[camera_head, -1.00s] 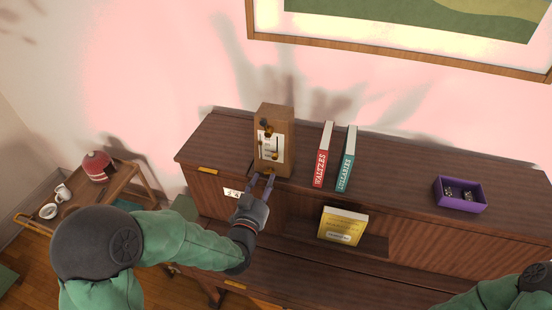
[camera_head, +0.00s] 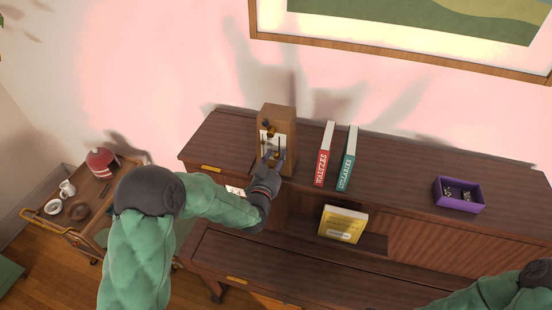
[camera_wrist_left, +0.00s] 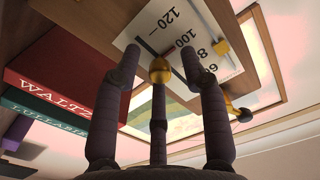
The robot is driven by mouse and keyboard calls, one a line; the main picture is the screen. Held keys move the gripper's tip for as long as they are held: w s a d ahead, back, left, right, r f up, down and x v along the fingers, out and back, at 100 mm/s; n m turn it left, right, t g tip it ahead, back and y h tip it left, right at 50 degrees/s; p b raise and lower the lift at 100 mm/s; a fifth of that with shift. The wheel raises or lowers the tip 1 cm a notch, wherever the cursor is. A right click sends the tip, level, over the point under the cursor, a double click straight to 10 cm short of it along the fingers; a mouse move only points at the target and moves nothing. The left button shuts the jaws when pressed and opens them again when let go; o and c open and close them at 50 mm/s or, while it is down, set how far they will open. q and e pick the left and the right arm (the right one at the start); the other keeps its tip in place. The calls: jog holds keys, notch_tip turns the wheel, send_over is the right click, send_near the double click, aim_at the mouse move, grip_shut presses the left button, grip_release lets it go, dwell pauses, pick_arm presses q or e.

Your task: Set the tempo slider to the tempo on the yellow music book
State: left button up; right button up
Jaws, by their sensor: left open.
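A wooden metronome (camera_head: 282,122) stands upright on the piano top, with a white tempo scale (camera_wrist_left: 170,38) on its front. In the left wrist view the scale shows 120 and 100, with smaller numbers beyond. A round brass knob (camera_wrist_left: 160,70) sits between the fingers of my left gripper (camera_head: 274,157), near the 120 and 100 marks. The fingers are open around it; I cannot tell whether they touch it. A small yellow piece (camera_wrist_left: 222,47) lies further along the scale. The yellow music book (camera_head: 343,223) leans on the ledge below; its tempo is too small to read.
A red Waltzes book (camera_head: 322,165) and a teal Lullabies book (camera_head: 347,170) stand right of the metronome. A purple box (camera_head: 459,207) with small dark items sits further right. A trolley (camera_head: 95,205) with a red pot is at left. The piano top between is clear.

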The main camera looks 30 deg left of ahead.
pick_arm(q)
grip_shut()
jog(key=shift+r, duration=1.35)
grip_release()
jog(key=v, duration=1.2)
jog(key=shift+f, duration=0.15)
